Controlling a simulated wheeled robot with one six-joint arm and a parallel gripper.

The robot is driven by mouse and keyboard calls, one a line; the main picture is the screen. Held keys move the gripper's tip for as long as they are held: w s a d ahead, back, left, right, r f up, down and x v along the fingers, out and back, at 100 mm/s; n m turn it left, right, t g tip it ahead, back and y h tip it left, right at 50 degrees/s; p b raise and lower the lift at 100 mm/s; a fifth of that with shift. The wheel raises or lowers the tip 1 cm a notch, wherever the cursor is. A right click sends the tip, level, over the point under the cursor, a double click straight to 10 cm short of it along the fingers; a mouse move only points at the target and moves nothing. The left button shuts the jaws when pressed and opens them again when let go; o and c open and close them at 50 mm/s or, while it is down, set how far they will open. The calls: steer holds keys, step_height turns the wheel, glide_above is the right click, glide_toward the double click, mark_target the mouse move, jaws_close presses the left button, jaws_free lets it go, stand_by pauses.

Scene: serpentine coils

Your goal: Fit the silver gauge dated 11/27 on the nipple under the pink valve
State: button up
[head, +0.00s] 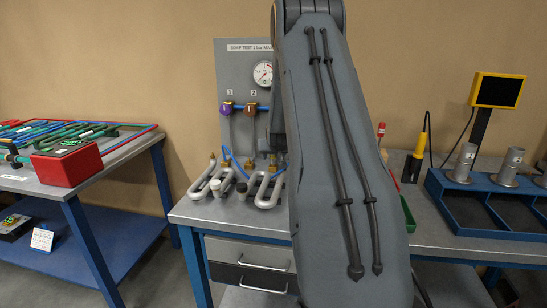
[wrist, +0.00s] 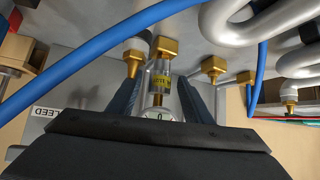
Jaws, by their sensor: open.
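In the wrist view, my gripper (wrist: 160,88) is open, with one dark finger on each side of a small silver gauge (wrist: 158,114). The gauge has a round dial and a yellowish label band, whose date is too small to read surely. Its upper end meets a brass fitting (wrist: 166,47), and the two appear in line; I cannot tell whether they are joined. Gaps show between the fingers and the gauge. No pink valve shows in either view. In the head view, my arm hides my gripper and part of the test panel (head: 230,65).
Silver serpentine coils (head: 212,182) with brass ends stand on the bench. A purple valve (head: 226,108) and an orange-brown valve (head: 251,107) are on the panel. Blue hoses (wrist: 85,62) and grey coil tubes (wrist: 235,28) lie close around my gripper. A blue rack (head: 480,205) stands right.

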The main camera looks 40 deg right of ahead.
steer(key=b+v, duration=0.1)
steer(key=v, duration=0.6)
stand_by(0.3)
